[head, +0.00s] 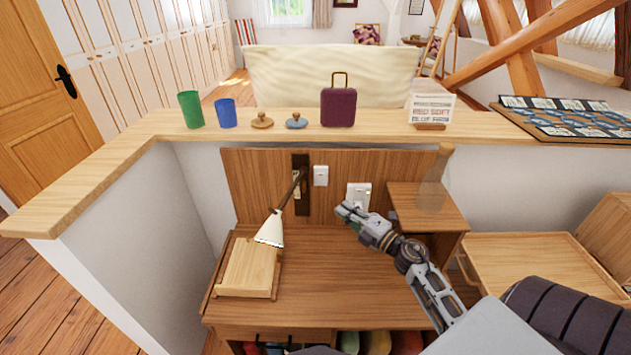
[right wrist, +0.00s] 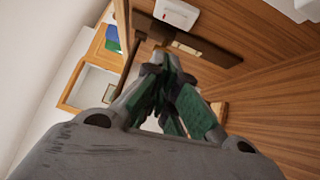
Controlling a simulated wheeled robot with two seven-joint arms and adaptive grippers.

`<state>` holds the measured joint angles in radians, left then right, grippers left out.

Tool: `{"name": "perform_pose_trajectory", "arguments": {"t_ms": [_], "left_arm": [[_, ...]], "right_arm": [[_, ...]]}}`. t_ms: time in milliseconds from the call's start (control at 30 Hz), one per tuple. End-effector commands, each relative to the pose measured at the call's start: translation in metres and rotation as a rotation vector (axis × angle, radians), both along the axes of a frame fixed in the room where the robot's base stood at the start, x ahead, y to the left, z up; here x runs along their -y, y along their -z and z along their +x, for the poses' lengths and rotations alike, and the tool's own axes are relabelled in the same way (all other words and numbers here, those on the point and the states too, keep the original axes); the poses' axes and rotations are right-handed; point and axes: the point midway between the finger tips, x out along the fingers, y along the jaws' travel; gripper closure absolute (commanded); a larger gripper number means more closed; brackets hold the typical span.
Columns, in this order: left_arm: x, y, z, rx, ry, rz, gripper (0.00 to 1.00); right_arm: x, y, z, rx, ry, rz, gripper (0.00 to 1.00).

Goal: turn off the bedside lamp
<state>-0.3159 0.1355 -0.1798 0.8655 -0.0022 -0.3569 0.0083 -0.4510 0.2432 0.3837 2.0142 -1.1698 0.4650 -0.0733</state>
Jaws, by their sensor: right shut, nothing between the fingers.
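The bedside lamp has a white cone shade (head: 270,232) that hangs from a dark arm on a dark wall bracket (head: 302,170). I cannot clearly tell whether it is lit. A white switch plate (head: 320,175) is on the wood panel just right of the bracket. A second white plate (head: 358,196) is further right, partly behind my right gripper (head: 345,209). That gripper is shut and empty, right of the lamp and above the desk. The right wrist view shows its closed fingers (right wrist: 168,72), with a white plate (right wrist: 176,13) beyond them. My left gripper is not in view.
The wooden desk (head: 340,290) is mostly clear, with a wooden tray (head: 248,268) at its left. A translucent vase (head: 433,185) stands on a raised shelf to the right. The ledge above holds a green cup (head: 190,110), blue cup (head: 225,113) and purple case (head: 338,106).

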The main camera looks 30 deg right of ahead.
Motion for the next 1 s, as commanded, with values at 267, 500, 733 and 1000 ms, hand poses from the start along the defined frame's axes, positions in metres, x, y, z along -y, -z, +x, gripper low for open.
{"name": "perform_pose_trajectory", "arguments": {"t_ms": [267, 500, 733, 1000], "left_arm": [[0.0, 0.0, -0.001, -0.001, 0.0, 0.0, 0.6], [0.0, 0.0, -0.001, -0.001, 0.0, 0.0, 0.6], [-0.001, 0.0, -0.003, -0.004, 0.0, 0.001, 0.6], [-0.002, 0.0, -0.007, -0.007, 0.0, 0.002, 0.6]], "right_arm": [[0.0, 0.0, 0.0, 0.0, 0.0, 0.0, 1.0], [0.0, 0.0, 0.002, 0.0, 0.0, 0.0, 1.0], [-0.003, -0.002, 0.012, 0.001, -0.001, 0.0, 1.0], [-0.008, -0.004, 0.034, 0.001, 0.0, 0.0, 1.0]]}}
